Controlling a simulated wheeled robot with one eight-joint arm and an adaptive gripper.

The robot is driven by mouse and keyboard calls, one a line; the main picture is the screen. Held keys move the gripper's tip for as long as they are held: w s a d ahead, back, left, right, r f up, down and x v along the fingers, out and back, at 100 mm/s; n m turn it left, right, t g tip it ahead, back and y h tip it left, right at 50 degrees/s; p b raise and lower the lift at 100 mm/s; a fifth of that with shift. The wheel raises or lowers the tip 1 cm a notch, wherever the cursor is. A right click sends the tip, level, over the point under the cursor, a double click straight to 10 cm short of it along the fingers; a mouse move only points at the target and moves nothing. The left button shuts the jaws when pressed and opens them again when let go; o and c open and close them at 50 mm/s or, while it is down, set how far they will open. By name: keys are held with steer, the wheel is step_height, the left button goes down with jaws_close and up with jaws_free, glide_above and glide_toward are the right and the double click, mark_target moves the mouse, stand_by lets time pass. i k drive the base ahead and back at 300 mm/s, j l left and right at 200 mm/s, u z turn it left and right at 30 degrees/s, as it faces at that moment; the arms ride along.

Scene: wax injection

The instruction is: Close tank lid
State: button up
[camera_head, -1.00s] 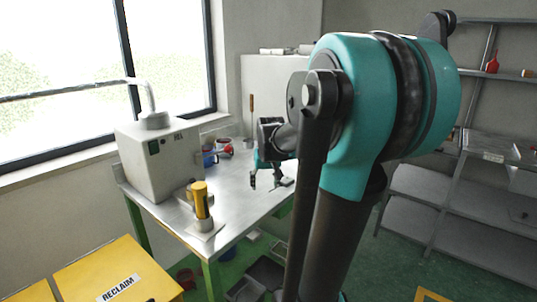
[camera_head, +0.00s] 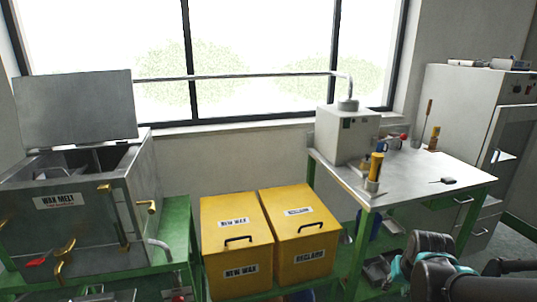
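The wax melt tank (camera_head: 75,229) is a grey metal box at the left, with a "WAX MELT" label on its front. Its flat grey lid (camera_head: 75,108) stands raised, nearly upright, at the back of the tank. The top opening shows a dark interior with metal parts inside. Several brass-coloured handles and fittings sit on the front and side. Teal and dark parts of my arm show at the bottom right, well apart from the tank. I cannot make out my gripper's fingers there.
Two yellow bins, "NEW WAX" (camera_head: 237,246) and "RECLAIM" (camera_head: 301,233), stand between the tank and the metal worktable (camera_head: 425,174). A grey machine (camera_head: 346,135) stands on the table. A pipe (camera_head: 240,76) runs from it past the window towards the lid. A cabinet (camera_head: 470,110) stands at the right.

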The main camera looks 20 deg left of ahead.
mark_target(79, 107)
steer(key=k+j, duration=0.25)
steer(key=k+j+u, duration=0.1)
steer(key=j, duration=0.35)
steer(key=k+j+u, duration=0.1)
steer(key=k+j, duration=0.45)
steer(key=j, duration=0.15)
steer(key=k+j+u, duration=0.1)
steer(key=j, duration=0.3)
steer(key=k+j, duration=0.45)
steer(key=j, duration=0.35)
steer(key=k+j+u, duration=0.1)
steer(key=j, duration=0.4)
steer(key=k+j, duration=0.15)
steer(key=j, duration=0.35)
steer(key=k+j+u, duration=0.1)
steer(key=j, duration=0.45)
steer(key=k+j, duration=0.15)
steer(key=j, duration=2)
steer(key=i+j+z, duration=0.1)
steer(key=i+j, duration=0.3)
steer(key=j, duration=0.15)
steer(key=i+j, duration=0.45)
steer(key=j, duration=0.15)
steer(key=l+z, duration=0.05)
